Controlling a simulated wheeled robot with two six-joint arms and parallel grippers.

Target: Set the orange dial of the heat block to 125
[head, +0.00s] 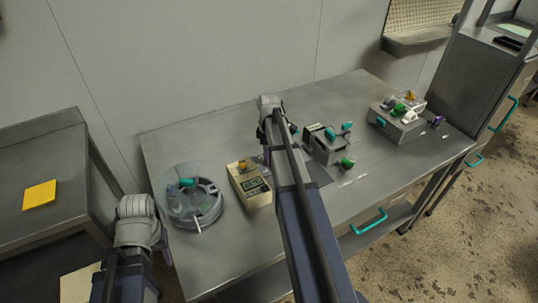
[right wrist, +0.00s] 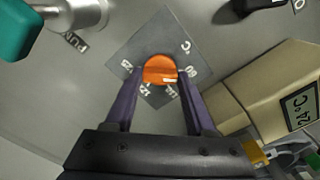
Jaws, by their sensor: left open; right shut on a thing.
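The orange dial (right wrist: 160,69) sits on a dark grey square plate (right wrist: 148,40) with white numbers and a °C mark around it. A short white mark shows on the dial's lower right part, but I cannot read its setting surely. My right gripper (right wrist: 160,80) has its two purple fingers on either side of the dial, shut on it. In the head view the dial and the right fingertips are hidden behind my right arm.
A beige box (head: 250,187) with a display stands close beside the plate; its display reads 24 °C (right wrist: 302,106). A round clear-walled vessel (head: 192,205) stands left of it. Grey boxes with teal and green knobs (head: 325,145) stand to the right. The front right tabletop is clear.

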